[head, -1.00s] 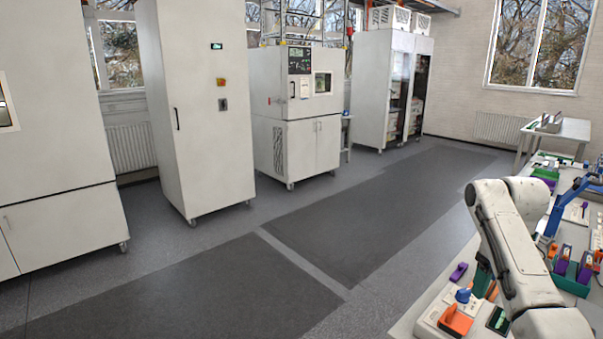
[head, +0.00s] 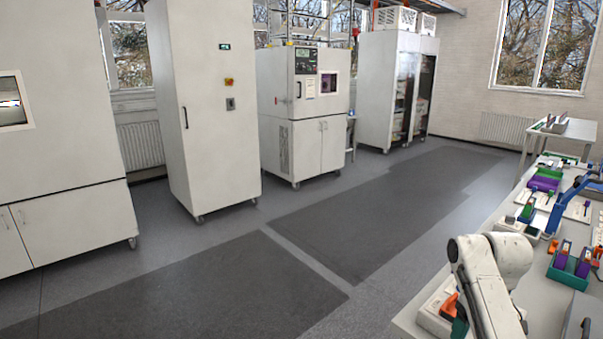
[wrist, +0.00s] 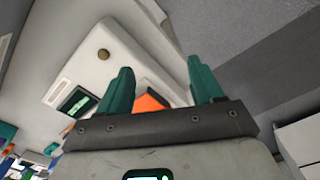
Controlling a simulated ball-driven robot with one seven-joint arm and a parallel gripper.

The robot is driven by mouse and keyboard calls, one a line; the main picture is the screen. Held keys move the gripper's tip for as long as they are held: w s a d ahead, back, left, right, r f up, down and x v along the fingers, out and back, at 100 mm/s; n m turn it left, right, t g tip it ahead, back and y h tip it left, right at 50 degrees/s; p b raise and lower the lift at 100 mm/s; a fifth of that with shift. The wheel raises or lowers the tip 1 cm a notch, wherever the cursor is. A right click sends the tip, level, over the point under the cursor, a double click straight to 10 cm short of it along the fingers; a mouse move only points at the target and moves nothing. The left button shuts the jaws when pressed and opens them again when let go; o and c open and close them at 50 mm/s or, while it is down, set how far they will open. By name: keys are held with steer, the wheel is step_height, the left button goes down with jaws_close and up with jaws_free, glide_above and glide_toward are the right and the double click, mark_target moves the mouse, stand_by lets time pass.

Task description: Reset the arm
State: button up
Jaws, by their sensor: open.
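My arm (head: 490,285) shows at the lower right of the head view, folded beside the workbench (head: 410,318). My gripper (wrist: 160,80) shows in the wrist view with two green fingers spread apart and nothing between them. Beyond the fingers is a pale device (wrist: 120,65) with a dark screen and a round brown knob. An orange part (wrist: 150,103) shows behind the fingers. In the head view the gripper itself cannot be made out clearly.
Several purple and green holders (head: 568,265) and a blue stand (head: 568,205) crowd the bench. A grey box (head: 580,320) is at the lower right. White cabinets (head: 205,110) line the far wall. The floor (head: 330,240) between is clear.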

steer(key=s+a+f+m, duration=0.1)
steer(key=s+a+f, duration=0.4)
steer(key=s+f, duration=0.3)
steer(key=s+a+f, duration=0.5)
steer(key=s+f, duration=0.2)
steer(key=s, duration=0.3)
steer(key=s+a+r+m, duration=0.1)
steer(key=s, duration=2)
steer(key=shift+a+r+t, duration=0.2)
steer(key=shift+a+t, duration=0.2)
